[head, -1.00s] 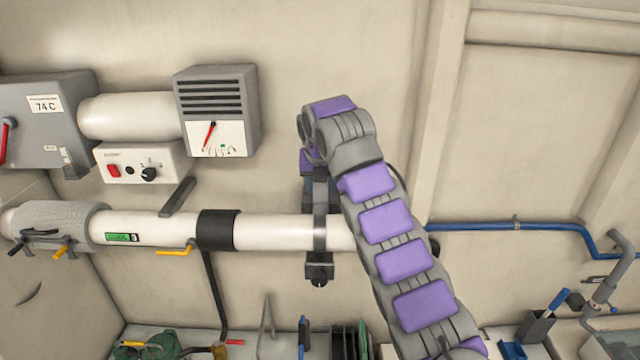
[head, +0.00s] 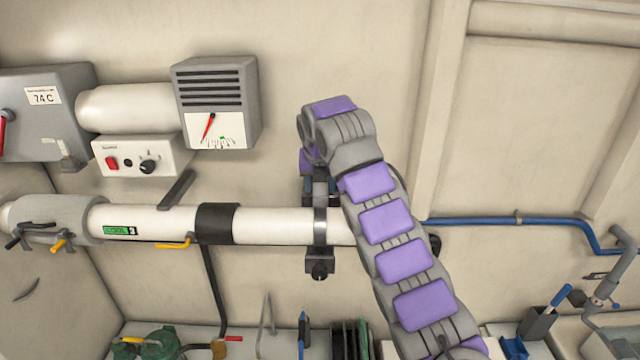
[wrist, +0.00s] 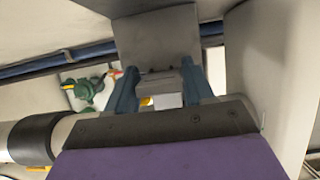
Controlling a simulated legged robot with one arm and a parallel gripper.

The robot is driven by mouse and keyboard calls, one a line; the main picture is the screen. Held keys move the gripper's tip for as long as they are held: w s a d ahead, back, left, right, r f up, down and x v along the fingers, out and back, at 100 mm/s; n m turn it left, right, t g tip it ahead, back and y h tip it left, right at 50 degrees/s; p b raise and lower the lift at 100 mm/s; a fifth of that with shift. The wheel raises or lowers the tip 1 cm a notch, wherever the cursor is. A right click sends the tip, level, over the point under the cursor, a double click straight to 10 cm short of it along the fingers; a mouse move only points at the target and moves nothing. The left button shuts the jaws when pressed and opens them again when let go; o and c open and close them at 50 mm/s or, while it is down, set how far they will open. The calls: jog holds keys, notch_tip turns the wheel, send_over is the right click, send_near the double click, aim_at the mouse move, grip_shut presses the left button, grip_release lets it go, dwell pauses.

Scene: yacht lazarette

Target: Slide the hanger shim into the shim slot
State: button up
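My gripper (wrist: 160,88) points down at the white pipe's hanger, with its blue fingers at either side of a small grey block. I take this block for the hanger shim (wrist: 157,80); the fingers appear to press on both its sides. In the head view my gripper (head: 320,186) is small and partly hidden by my arm, just above the pipe. The pipe hanger (head: 320,228) is a grey band around the pipe with a dark block (head: 319,264) below it. A grey plate (wrist: 157,38) stands beyond the fingertips. The shim slot cannot be made out.
The white pipe (head: 275,230) runs across the wall, with a black sleeve (head: 217,223) left of the hanger. A blue pipe (head: 480,221) runs right. Several items stand below.

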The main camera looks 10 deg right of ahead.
jog(key=o, duration=0.3)
jog(key=shift+d+f, duration=0.1)
jog(key=shift+d, duration=0.05)
jog(key=shift+r, duration=0.25)
jog(key=p+v, duration=0.4)
jog(key=v, duration=1.3)
jog(key=shift+p, duration=0.3)
